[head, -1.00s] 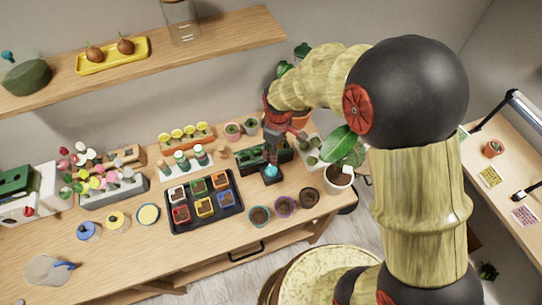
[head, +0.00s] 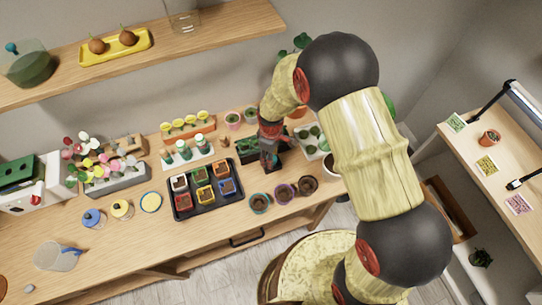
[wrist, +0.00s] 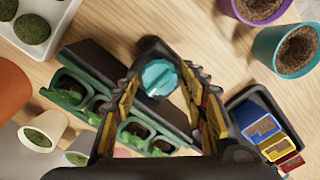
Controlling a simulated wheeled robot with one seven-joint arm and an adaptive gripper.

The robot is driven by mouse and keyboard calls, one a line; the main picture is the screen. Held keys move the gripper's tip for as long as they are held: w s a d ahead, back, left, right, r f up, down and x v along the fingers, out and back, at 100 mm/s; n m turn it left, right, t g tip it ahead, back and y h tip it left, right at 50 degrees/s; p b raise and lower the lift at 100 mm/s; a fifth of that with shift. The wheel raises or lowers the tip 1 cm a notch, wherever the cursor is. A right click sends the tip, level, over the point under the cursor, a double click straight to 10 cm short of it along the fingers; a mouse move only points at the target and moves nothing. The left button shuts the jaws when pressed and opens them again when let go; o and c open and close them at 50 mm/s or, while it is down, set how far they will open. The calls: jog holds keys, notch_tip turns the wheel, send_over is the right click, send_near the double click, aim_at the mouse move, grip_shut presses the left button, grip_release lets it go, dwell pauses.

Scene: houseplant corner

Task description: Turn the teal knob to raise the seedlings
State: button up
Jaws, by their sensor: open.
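The teal knob (wrist: 160,77) sits on a dark base in the wrist view, between the open fingers of my gripper (wrist: 163,92). I cannot tell whether the fingers touch it. In the head view my gripper (head: 269,162) points down over the knob and mostly hides it. The dark tray with green seedling holders (wrist: 137,130) runs beside the knob; it also shows in the head view (head: 247,148), partly behind my gripper.
A black tray (head: 181,213) with several coloured square pots stands left of my gripper. A teal pot (head: 259,203), a purple pot (head: 284,193) and a dark pot (head: 308,186) stand near the front edge. A white tray (wrist: 55,33) with green mounds is close by.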

jog(key=c, duration=0.3)
jog(key=c, duration=0.6)
jog(key=shift+m, duration=0.4)
jog(key=m+b, duration=0.1)
jog(key=m, duration=0.4)
jog(key=shift+m, duration=0.4)
jog(key=m, duration=0.6)
jog(key=shift+m+b, duration=0.3)
jog(key=shift+m, duration=0.1)
jog(key=o, duration=0.9)
